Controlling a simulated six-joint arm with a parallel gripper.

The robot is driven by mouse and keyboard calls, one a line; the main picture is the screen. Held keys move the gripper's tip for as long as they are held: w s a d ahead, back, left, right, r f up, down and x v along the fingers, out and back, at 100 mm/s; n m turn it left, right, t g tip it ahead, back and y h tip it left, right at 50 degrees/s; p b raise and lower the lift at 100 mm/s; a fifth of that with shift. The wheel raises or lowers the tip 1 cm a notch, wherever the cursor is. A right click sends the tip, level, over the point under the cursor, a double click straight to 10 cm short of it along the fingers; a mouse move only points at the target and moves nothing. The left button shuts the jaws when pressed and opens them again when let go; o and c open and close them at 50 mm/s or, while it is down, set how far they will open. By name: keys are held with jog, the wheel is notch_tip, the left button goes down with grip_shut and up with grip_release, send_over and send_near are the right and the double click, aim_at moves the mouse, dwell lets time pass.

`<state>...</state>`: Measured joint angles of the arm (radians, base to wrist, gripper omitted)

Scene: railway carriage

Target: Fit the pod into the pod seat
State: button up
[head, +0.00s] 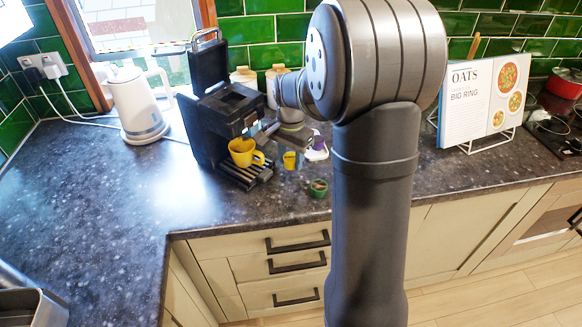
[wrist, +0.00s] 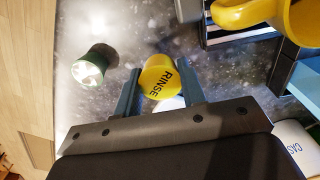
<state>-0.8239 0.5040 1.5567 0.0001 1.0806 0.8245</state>
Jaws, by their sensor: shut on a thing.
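My gripper (head: 291,150) is shut on a yellow pod (head: 290,161), right of the coffee machine. The pod seat cannot be made out clearly; the machine's open top (head: 236,101) shows only as a dark area. A second pod-like piece, dark green (head: 318,188), stands on the counter; it also shows in the wrist view (wrist: 92,66).
A yellow mug (head: 241,153) stands on the machine's drip tray (head: 248,178), left of my gripper. A purple and white item (head: 317,148) is behind the yellow pod. A white kettle (head: 138,104) stands far left; a cookbook (head: 480,98) stands right. The left counter is clear.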

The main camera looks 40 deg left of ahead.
aim_at(291, 167)
jog(key=shift+f, duration=1.9)
jog(key=o, duration=0.9)
jog(key=shift+f, duration=0.15)
jog(key=shift+o, duration=0.2)
jog(key=shift+o, duration=0.4)
notch_tip(291, 167, up, 12)
jog(key=shift+r, duration=0.2)
